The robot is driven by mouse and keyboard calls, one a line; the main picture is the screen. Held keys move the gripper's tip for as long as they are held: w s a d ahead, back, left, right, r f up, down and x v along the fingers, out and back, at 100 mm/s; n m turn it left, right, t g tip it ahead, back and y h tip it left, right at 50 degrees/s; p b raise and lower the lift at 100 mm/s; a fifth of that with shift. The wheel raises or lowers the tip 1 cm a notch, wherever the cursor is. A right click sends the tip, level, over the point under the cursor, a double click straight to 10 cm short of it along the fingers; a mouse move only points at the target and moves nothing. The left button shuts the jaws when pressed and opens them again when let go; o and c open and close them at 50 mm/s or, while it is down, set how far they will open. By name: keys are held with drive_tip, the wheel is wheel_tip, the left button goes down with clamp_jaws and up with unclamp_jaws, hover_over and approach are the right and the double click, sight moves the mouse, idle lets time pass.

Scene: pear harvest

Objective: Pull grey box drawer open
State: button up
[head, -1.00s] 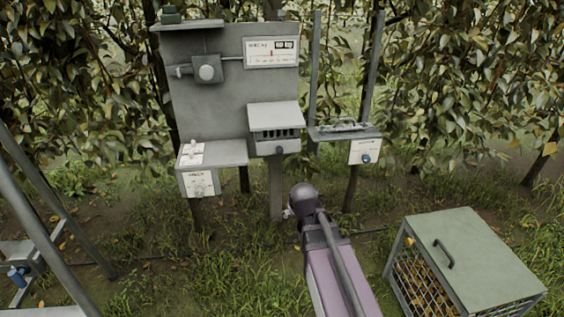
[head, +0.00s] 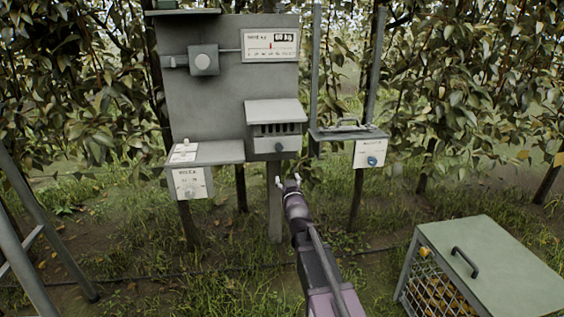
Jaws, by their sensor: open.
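The grey box (head: 275,112) is fixed to the lower right of a grey upright panel. It has a sloped lid, a row of dark slots and below them a drawer front (head: 264,147) with a round dark knob (head: 279,147). The drawer looks shut. My gripper (head: 288,180) is open and empty, its two fingertips pointing up just below the box. It looks apart from the knob, though its depth to the box is hard to tell.
Left of the box is a grey shelf with a white dial plate (head: 189,183). Right of it is a small shelf with a handle (head: 347,129) and a blue-knobbed plate (head: 368,154). A lidded mesh crate (head: 490,262) stands at the lower right. Metal legs (head: 30,240) stand at the left.

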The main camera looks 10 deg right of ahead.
sight(280, 150)
drive_tip(key=t+b, duration=0.2)
drive_tip(key=w+n+t+b, duration=0.1)
drive_tip(key=shift+a+r+y+b, duration=0.2)
drive_tip(key=shift+a+y+b, duration=0.1)
drive_tip(key=shift+y, duration=0.1)
drive_tip(key=shift+w, duration=0.1)
drive_tip(key=p+x, duration=0.1)
drive_tip(key=x, duration=0.3)
drive_tip(key=p+x, duration=0.2)
drive_tip(key=x, duration=0.3)
drive_tip(key=p+x, duration=0.2)
drive_tip(key=x, duration=0.2)
drive_tip(key=shift+w+r, duration=0.2)
drive_tip(key=shift+r, duration=0.15)
clamp_jaws()
